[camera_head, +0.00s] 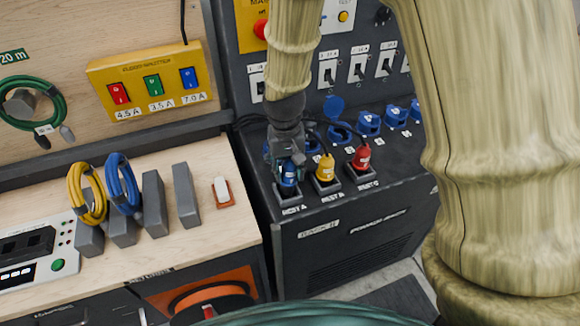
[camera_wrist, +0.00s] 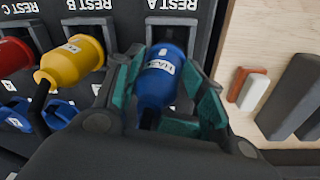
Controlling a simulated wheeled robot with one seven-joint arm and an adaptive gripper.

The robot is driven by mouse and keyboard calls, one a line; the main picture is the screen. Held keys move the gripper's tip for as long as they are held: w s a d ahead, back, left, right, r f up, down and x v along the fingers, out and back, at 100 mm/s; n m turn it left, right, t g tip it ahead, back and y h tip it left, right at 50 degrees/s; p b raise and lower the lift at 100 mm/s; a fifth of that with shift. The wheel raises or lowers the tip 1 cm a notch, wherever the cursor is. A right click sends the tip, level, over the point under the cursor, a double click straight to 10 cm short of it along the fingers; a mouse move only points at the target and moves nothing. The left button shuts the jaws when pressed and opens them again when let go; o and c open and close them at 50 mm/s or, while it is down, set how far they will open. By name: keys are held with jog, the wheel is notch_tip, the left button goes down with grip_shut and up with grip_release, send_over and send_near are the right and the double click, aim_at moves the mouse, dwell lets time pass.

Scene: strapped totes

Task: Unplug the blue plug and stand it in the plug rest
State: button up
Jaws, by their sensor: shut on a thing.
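The blue plug (camera_head: 289,173) stands at the rest marked REST A on the front of the dark power cabinet. It also shows in the wrist view (camera_wrist: 160,75), with a white label on its body. My gripper (camera_head: 285,158) comes down on it from above, and its teal-lined fingers (camera_wrist: 160,95) are closed around the plug's sides. The plug's front end meets the REST A holder (camera_wrist: 168,28); I cannot tell how deep it sits. A yellow plug (camera_head: 325,168) stands in REST B and a red plug (camera_head: 361,158) in REST C.
Blue sockets (camera_head: 369,124) line the cabinet behind the rests. Switches (camera_head: 327,72) are on the upright panel above. A wooden bench (camera_head: 215,222) at left holds coiled yellow (camera_head: 87,195) and blue (camera_head: 123,185) cables and dark upright blocks (camera_head: 186,195).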

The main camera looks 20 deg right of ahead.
jog(key=shift+f, duration=0.55)
dwell(0.4)
jog(key=o, duration=1.6)
jog(key=shift+c, duration=0.2)
